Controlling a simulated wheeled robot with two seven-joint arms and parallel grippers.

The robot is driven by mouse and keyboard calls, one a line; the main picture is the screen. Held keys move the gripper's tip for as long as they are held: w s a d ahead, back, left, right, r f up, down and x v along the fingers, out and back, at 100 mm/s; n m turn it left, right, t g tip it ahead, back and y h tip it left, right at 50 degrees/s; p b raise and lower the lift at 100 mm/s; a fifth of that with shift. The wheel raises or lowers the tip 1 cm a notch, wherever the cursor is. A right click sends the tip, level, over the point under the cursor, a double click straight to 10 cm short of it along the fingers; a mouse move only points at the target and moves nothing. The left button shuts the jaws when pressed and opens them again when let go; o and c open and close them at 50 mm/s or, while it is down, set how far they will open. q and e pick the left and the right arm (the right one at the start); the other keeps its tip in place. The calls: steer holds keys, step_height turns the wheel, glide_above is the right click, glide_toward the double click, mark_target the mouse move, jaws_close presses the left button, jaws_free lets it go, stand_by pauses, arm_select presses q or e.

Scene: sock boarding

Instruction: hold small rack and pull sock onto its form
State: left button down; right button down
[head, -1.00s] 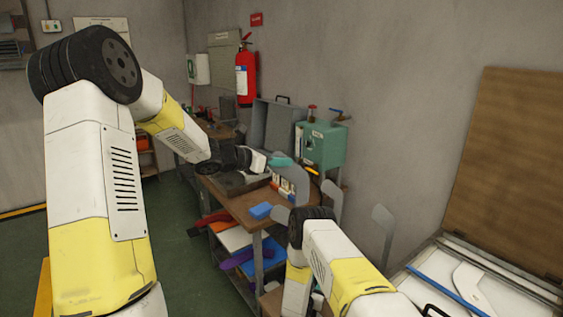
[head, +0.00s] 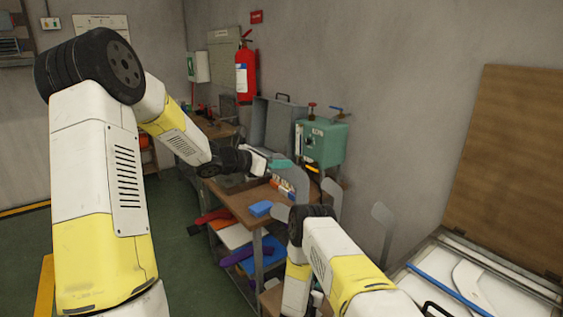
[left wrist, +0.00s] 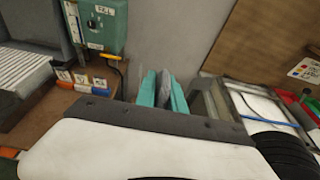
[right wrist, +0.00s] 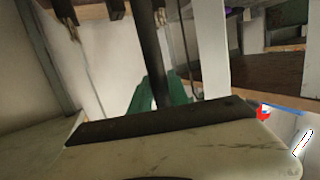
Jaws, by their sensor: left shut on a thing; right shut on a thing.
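My left gripper (head: 283,163) has teal fingers and reaches over the bench beside a grey foot-shaped form (head: 297,184). In the left wrist view its fingers are closed on a thin grey piece (left wrist: 163,82); I cannot tell whether this is sock cloth or the form. Two more grey flat forms, one in the middle (head: 332,197) and one at the right (head: 383,218), stand upright by the wall. My right gripper (right wrist: 160,100) is shut around a dark upright post (right wrist: 152,55), seemingly part of the rack. In the head view my right arm hides it.
An open case (head: 470,265) with a brown lid stands at the right.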

mark_target(281, 209)
arm_select(q)
steer(key=shift+f, duration=8.55)
steer(key=c, duration=1.3)
jaws_free()
steer(key=shift+c, duration=0.2)
steer(key=v, duration=1.2)
